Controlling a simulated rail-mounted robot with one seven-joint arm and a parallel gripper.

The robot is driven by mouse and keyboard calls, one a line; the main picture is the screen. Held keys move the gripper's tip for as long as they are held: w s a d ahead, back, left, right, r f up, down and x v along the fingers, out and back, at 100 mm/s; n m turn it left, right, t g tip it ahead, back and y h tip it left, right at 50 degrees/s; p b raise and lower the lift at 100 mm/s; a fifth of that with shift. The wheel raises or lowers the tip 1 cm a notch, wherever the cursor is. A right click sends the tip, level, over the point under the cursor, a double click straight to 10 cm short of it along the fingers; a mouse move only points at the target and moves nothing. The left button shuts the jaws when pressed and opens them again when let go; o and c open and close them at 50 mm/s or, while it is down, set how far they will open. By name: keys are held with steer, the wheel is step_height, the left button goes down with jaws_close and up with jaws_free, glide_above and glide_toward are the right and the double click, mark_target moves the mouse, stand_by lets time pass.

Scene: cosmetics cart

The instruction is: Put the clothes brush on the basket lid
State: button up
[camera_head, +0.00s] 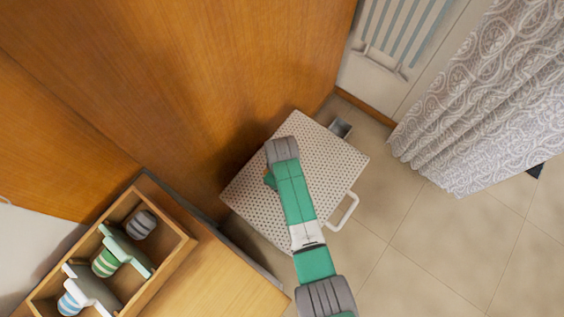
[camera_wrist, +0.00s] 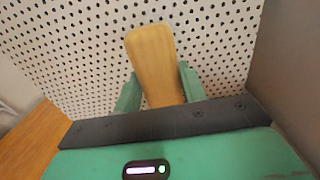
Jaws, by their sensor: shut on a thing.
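The basket lid (camera_head: 252,194) is a pale square panel dotted with dark holes, in the middle of the head view beside the wooden cabinet. It also fills most of the wrist view (camera_wrist: 75,45). My gripper (camera_wrist: 157,88) is over the lid and shut on the clothes brush (camera_wrist: 152,52), whose tan wooden end sticks out beyond the green fingers. I cannot tell whether the brush touches the lid. In the head view my arm hides the brush and the gripper's fingertips.
A wooden tray (camera_head: 184,247) with striped cups and brush-like items stands on the wooden cart top (camera_head: 225,275) at lower left. A tall wooden panel (camera_head: 200,80) rises behind the basket. A white handle (camera_head: 345,210) juts from the basket's right side. A patterned curtain (camera_head: 490,100) hangs at right.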

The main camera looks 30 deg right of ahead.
step_height(320, 180, down, 4)
steer(key=b, duration=0.4)
steer(key=shift+r, duration=0.3)
steer(key=shift+f, duration=0.1)
steer(key=o, duration=0.9)
steer(key=shift+o, duration=0.2)
step_height(320, 180, up, 12)
steer(key=p, duration=0.4)
steer(key=shift+p, duration=0.4)
